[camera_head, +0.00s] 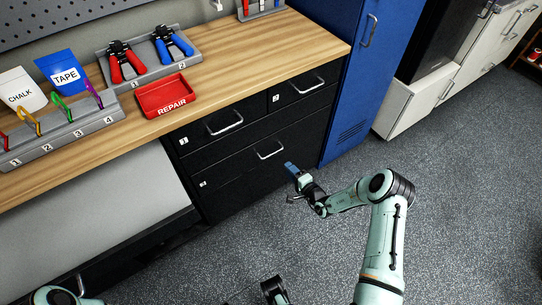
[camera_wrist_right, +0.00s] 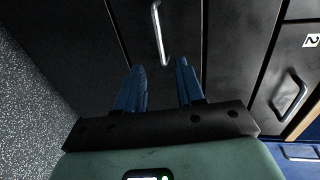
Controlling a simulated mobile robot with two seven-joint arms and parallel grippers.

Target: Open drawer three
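Drawer three (camera_head: 238,170) is the wide, low black drawer under the workbench, with a small label too blurred to read for certain. It is closed. Its silver bar handle (camera_head: 270,151) also shows in the wrist view (camera_wrist_right: 160,33), beyond the fingertips. My right gripper (camera_head: 290,168) is just in front of the drawer, a little right of and below the handle. Its blue fingers are apart and empty in the wrist view (camera_wrist_right: 159,80); the handle lies ahead, in line with the gap, not between them. A dark part, probably my left gripper (camera_head: 275,290), is partly cut off at the bottom edge.
Drawers one (camera_head: 218,124) and two (camera_head: 300,88) sit above, both closed. A blue locker (camera_head: 358,75) stands to the right. The wooden benchtop (camera_head: 235,70) holds a red repair tray (camera_head: 167,96) and tool racks. The grey floor before the drawers is clear.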

